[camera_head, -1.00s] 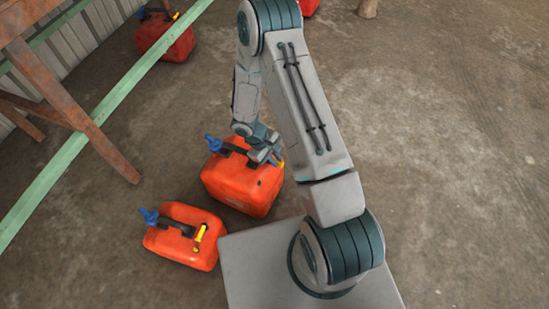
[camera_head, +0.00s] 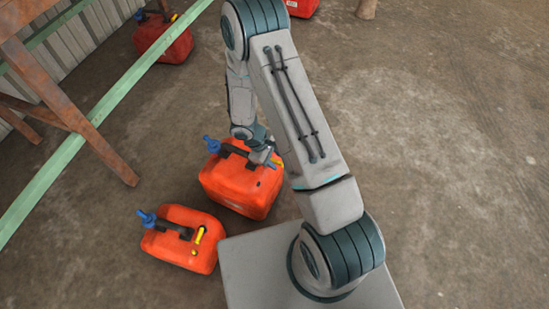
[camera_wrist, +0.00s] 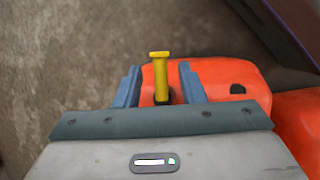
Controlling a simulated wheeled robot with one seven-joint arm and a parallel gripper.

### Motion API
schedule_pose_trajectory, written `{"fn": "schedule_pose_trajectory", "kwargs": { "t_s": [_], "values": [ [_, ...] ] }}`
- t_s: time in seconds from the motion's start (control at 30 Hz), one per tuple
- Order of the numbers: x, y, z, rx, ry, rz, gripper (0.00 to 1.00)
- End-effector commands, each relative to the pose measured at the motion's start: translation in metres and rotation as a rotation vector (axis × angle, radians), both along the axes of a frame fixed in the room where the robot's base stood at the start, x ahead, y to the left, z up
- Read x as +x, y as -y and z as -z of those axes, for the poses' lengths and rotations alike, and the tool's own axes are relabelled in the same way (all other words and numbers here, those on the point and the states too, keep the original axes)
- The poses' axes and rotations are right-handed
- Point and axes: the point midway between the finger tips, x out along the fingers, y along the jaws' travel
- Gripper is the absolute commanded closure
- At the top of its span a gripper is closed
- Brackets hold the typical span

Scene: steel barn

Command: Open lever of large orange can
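The large orange can (camera_head: 236,186) stands on the floor in the head view, with a blue spout cap (camera_head: 211,143) at its left end and a dark handle on top. Its yellow lever (camera_wrist: 160,72) stands up in the wrist view, and its orange top (camera_wrist: 222,78) shows behind. My gripper (camera_head: 266,158) is over the right end of the can's top. In the wrist view the two blue-grey fingers (camera_wrist: 160,84) are open, one on each side of the yellow lever. A gap shows on both sides, so neither finger touches it.
A smaller orange can (camera_head: 181,247) with a blue cap and yellow lever stands close by at the lower left. Another red can (camera_head: 165,40) stands beyond a green beam (camera_head: 92,127). Rusty wooden legs (camera_head: 85,125) stand at left. Floor at right is clear.

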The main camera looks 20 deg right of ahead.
Motion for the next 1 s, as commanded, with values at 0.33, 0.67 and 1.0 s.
{"fn": "schedule_pose_trajectory", "kwargs": {
  "t_s": [0.33, 0.67, 1.0],
  "values": [
    [0.005, -0.017, -0.04, 0.002, 0.003, -0.002, 0.64],
    [0.013, -0.046, -0.104, 0.002, 0.003, -0.001, 0.64],
    [0.015, -0.057, -0.125, 0.0, 0.0, 0.0, 0.64]
  ]
}}
